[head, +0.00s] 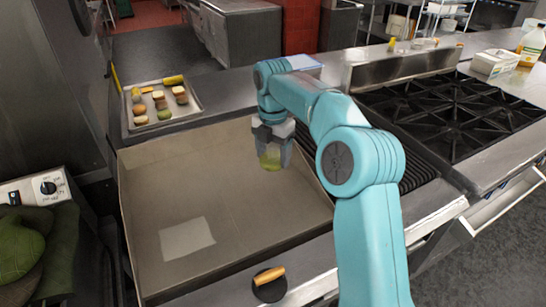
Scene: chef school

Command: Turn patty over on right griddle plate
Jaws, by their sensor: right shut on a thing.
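My right gripper (272,150) comes down at the end of the teal arm, above the back right part of the griddle plate (190,190). It is shut on a small yellow-green thing (270,159), partly hidden by the fingers; I cannot tell what it is. The griddle plate is wide, brown-grey, with raised walls. A pale flat square patch (187,238) shows on its front part; I cannot tell if it is an object or a reflection. I make out no patty clearly on the plate. My left gripper is not in view.
A metal tray (190,117) with buns and other food stands behind the griddle at the left. A black-grated stove (450,112) is at right. A green cloth (20,247) is at the left edge.

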